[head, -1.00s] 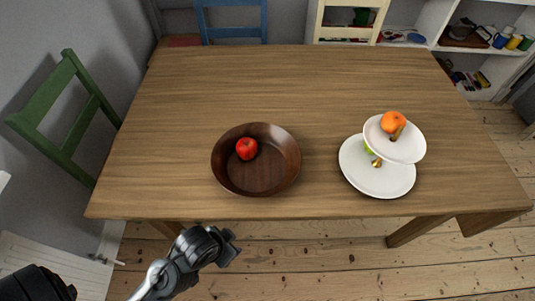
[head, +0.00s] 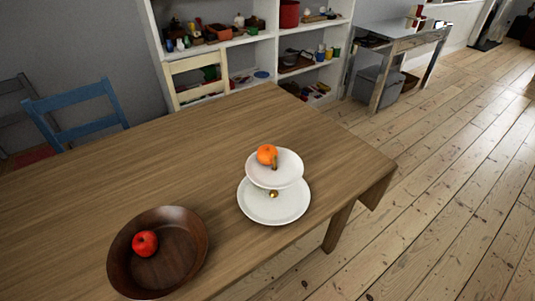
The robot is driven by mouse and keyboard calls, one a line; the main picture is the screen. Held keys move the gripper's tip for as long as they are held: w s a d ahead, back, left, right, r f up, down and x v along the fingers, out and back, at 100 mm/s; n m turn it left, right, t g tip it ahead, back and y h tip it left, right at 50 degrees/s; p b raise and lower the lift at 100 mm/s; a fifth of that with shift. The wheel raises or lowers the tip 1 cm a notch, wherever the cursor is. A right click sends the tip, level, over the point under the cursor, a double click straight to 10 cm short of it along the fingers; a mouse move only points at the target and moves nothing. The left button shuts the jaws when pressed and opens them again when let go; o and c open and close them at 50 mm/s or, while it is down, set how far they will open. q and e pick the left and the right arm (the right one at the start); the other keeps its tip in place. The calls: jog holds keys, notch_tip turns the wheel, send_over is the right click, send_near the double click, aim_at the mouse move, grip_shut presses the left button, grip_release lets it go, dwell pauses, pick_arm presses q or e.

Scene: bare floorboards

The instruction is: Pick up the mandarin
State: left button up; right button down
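The orange mandarin (head: 267,154) sits on the upper plate (head: 287,177) of a white two-tier stand, with a small brownish item (head: 274,163) against its right side. The wider lower plate (head: 262,211) rests on the wooden table near its right end. A small gold-coloured part (head: 273,194) shows between the tiers. Neither of my grippers is in the head view.
A dark wooden bowl (head: 190,262) holding a red apple (head: 145,243) stands on the table (head: 170,160) left of the stand. A cream chair (head: 196,72) and a blue chair (head: 75,110) are behind the table. Open floorboards (head: 430,200) lie to the right.

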jog(key=c, duration=0.7)
grip_release()
jog(key=shift+d, duration=0.1)
jog(key=o, duration=0.5)
jog(key=shift+o, duration=0.2)
